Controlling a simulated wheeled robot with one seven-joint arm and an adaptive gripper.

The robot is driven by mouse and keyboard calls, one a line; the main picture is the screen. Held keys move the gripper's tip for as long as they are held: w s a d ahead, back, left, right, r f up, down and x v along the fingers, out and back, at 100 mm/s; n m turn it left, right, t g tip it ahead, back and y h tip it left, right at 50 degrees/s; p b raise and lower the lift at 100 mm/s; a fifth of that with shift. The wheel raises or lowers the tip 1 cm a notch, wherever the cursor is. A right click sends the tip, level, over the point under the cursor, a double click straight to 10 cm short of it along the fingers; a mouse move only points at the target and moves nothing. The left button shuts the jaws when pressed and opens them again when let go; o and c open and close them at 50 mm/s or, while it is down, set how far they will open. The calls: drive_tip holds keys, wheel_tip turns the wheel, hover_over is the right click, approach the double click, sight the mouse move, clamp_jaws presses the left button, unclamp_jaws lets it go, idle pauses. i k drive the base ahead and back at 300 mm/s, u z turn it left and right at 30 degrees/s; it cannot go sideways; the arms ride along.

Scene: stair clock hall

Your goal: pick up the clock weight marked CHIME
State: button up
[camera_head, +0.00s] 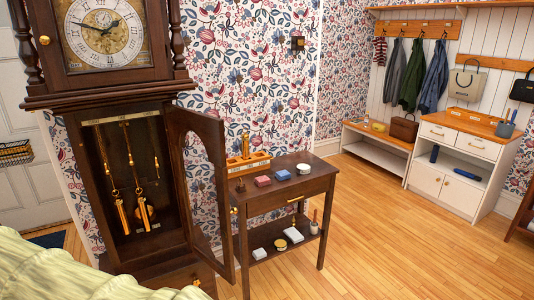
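A tall dark wooden clock (90,118) stands at the left, its lower glazed door (204,185) swung open to the right. Inside the case hang two brass cylinders that look like weights, a left one (122,215) and a right one (147,224), beside a round brass pendulum bob (139,212). Another upright brass cylinder (245,146) stands in a wooden rack (262,158) on the dark side table (308,183). Any markings on the cylinders are too small to read, so I cannot tell which is CHIME. My gripper is not in view.
A red box (263,181), a blue box (284,175) and a round white tin (304,169) are on the side table. Pale green fabric (45,270) fills the lower left. A white cabinet (461,165) and bench (376,155) stand back right. The wooden floor (390,235) right of the table is clear.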

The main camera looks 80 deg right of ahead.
sight(245, 137)
drive_tip(key=z, duration=1.6)
